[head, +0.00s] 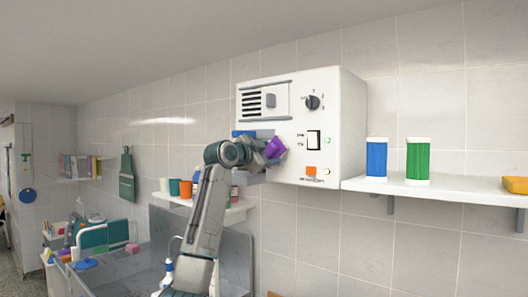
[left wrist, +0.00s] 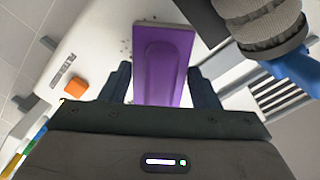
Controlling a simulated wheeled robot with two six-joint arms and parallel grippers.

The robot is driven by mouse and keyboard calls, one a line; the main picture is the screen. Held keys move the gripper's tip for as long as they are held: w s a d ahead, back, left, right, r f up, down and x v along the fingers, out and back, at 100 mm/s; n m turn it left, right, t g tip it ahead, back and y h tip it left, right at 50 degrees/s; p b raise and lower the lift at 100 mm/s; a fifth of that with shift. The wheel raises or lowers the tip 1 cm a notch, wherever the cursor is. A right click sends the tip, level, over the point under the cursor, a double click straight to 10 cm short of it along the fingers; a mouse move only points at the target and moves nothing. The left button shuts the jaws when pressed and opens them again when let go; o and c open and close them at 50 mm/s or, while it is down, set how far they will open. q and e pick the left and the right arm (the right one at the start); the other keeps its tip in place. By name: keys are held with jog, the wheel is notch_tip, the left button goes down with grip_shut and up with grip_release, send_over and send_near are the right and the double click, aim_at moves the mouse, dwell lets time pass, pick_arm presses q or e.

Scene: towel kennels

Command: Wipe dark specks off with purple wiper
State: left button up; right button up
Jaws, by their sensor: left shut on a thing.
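The purple wiper (head: 274,148) is at the front of the white wall box (head: 350,120). It also shows in the left wrist view (left wrist: 165,62), lying between the two dark fingers. My left gripper (left wrist: 160,88) is shut on the wiper and holds it against or very close to the box's front; I cannot tell whether it touches. Small dark specks (left wrist: 126,46) show on the white face beside the wiper and along its far end. The arm and wiper hide part of the face in the head view. My right gripper is not in view.
The box carries a black knob (head: 312,102), a rocker switch (head: 314,140), an orange button (head: 311,171) and a slotted vent (head: 252,104). A shelf (head: 440,190) at right holds a blue canister (head: 376,158) and a green canister (head: 418,160). Cups stand on a lower left shelf (head: 235,212).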

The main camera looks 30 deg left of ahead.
pick_arm(q)
jog(key=shift+w, duration=0.1)
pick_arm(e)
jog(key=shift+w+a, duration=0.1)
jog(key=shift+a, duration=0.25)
pick_arm(q)
jog(key=shift+w+p, duration=0.45)
jog(key=shift+p, duration=0.05)
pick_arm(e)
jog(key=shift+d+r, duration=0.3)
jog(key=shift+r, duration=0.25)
pick_arm(q)
jog(key=shift+w+d+p, duration=0.1)
jog(key=shift+w+p, duration=0.3)
jog(key=shift+w, duration=0.05)
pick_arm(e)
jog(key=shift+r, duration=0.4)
